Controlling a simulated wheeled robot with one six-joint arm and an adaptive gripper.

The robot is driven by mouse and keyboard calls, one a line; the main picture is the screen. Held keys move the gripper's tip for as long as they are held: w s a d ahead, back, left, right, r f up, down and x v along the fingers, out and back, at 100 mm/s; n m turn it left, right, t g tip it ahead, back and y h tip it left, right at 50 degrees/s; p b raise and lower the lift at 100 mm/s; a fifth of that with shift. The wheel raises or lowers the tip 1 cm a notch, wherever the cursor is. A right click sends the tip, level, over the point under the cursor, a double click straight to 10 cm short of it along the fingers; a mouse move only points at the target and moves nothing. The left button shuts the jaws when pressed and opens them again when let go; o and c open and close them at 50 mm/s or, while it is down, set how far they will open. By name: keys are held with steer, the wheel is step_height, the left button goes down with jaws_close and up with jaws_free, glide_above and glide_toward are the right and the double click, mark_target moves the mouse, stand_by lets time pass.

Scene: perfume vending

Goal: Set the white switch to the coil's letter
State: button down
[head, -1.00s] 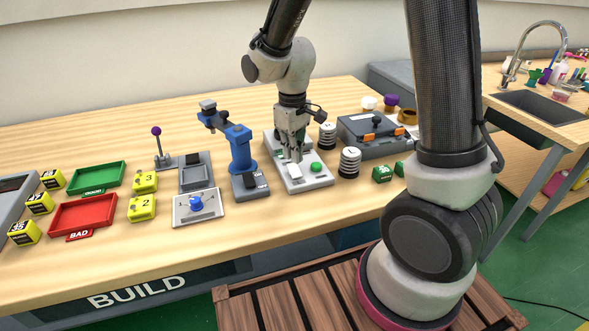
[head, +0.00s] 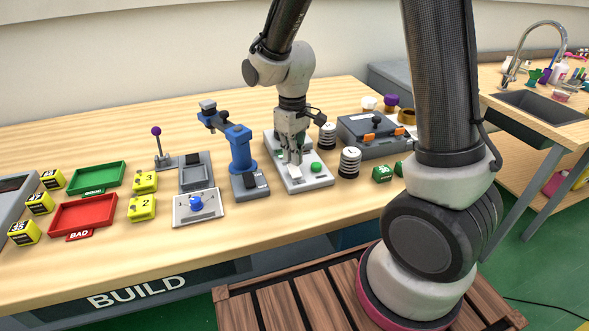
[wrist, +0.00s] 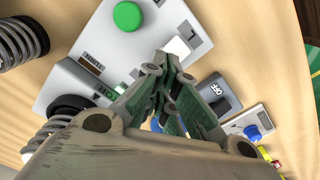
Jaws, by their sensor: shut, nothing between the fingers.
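The white switch (head: 295,172) sits at the front of a light grey panel (head: 316,181) on the bench. In the wrist view the switch (wrist: 178,47) shows partly, beside a small plate with a dark letter that looks like an L. My gripper (head: 294,160) is shut and empty, pointing down at the switch; its tips also show close to it in the wrist view (wrist: 168,58). I cannot tell if they touch. A coil (head: 349,163) stands upright right of the panel with a letter on top, too small to read surely. Another coil (head: 327,136) stands behind it.
A green button (head: 316,167) is on the panel right of the switch. A blue press (head: 241,150) stands close on the left. A grey case with orange latches (head: 370,140) is behind right. Green cubes (head: 382,174) lie near the right coil. The bench front is clear.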

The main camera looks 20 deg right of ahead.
mark_target(303, 178)
steer(key=shift+f, duration=0.8)
stand_by(0.4)
steer(key=shift+r, duration=3.5)
steer(key=s+d+r+m+t, duration=0.2)
steer(key=s+d+r+m, duration=0.1)
steer(key=s+d+r, duration=0.4)
steer(key=s+d+r+m+t, duration=0.2)
steer(key=s+d+r, duration=0.5)
steer(key=s, duration=0.5)
steer(key=shift+d+r+m, duration=0.35)
steer(key=shift+d+m, duration=0.1)
steer(key=shift+m, duration=0.05)
